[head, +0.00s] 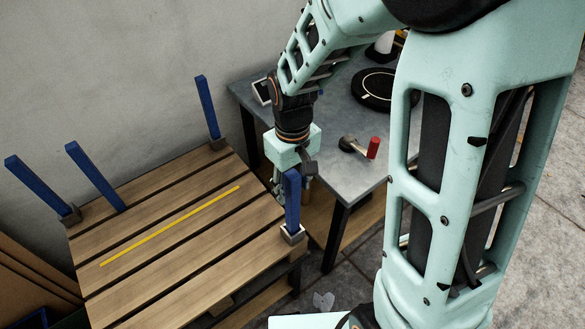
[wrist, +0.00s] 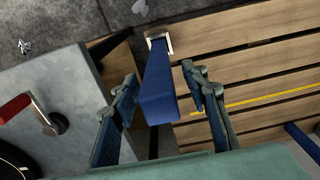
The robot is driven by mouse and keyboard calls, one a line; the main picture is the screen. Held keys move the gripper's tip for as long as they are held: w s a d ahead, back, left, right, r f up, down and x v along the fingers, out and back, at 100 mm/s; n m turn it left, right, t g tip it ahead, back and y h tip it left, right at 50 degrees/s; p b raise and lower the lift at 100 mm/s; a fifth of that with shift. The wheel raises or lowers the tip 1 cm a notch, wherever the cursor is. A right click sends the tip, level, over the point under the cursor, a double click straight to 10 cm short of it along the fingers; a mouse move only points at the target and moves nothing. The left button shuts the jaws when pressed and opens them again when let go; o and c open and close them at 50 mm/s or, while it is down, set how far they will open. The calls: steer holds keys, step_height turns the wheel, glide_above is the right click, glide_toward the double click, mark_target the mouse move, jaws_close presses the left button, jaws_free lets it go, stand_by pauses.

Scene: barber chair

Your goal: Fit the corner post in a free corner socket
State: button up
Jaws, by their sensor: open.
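A blue corner post (head: 292,205) stands upright in a pale square socket (head: 294,236) at the right corner of the slatted wooden platform (head: 165,215). In the wrist view this post (wrist: 157,85) rises from its socket (wrist: 158,36) toward the camera. My gripper (head: 290,187) is open at the upper part of the post. In the wrist view its fingers (wrist: 160,85) are on either side of the post, with gaps showing. The near corner is out of view.
A grey metal table (head: 330,200) stands right of the platform, with a red-handled tool (head: 360,147) and a black disc (head: 374,88) on it. A yellow strip (head: 170,225) lies along the slats. A wall is close behind the platform.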

mark_target(292, 174)
step_height(292, 174, up, 8)
steer(key=shift+f, duration=0.1)
stand_by(0.5)
